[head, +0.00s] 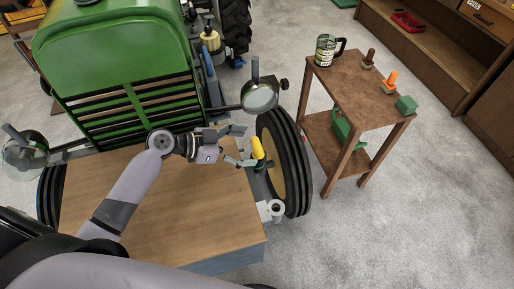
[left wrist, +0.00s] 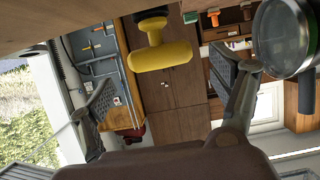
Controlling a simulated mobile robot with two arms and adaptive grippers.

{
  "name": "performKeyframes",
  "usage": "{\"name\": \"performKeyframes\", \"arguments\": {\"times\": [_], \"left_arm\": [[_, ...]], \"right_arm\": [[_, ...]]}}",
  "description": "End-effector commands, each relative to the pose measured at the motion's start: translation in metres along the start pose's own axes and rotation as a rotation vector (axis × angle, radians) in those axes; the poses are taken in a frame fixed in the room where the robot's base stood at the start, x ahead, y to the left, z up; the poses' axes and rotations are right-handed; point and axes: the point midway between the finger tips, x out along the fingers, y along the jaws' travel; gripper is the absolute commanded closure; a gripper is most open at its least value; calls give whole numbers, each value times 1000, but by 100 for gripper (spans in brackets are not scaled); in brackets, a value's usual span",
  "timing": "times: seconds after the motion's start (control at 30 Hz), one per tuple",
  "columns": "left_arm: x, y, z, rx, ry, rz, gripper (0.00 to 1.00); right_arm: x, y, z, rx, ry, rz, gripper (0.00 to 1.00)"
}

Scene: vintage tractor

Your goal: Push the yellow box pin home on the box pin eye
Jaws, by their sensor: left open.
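The yellow box pin (head: 257,147) stands at the right edge of the wooden box top (head: 165,215), beside the front tyre. Its lower end meets a small dark green fitting (head: 264,166), perhaps the pin eye; how deep it sits I cannot tell. My left gripper (head: 247,147) is open, just left of the pin, fingers pointing at it. In the left wrist view the pin's yellow T-shaped handle (left wrist: 160,57) and a black part (left wrist: 151,15) show between the spread fingers (left wrist: 163,80), touching neither. My right gripper is out of view.
The green tractor (head: 115,50) stands behind the box. A round lamp (head: 260,95) hangs near the gripper, and a tyre (head: 285,165) stands right of the pin. The floor between is clear.

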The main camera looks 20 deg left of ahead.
Motion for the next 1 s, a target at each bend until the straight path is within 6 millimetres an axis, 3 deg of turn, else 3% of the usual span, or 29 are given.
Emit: {"name": "performKeyframes", "arguments": {"times": [0.1,0.23,0.53,1.0], "left_arm": [[17,-1,-7,-4,4,1,17],[33,-2,-3,-1,2,-1,17],[39,-1,0,0,0,-1,17],[39,-1,0,0,0,-1,48]], "right_arm": [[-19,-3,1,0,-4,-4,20],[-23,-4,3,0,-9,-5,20],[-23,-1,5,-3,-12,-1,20],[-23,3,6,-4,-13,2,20]]}}
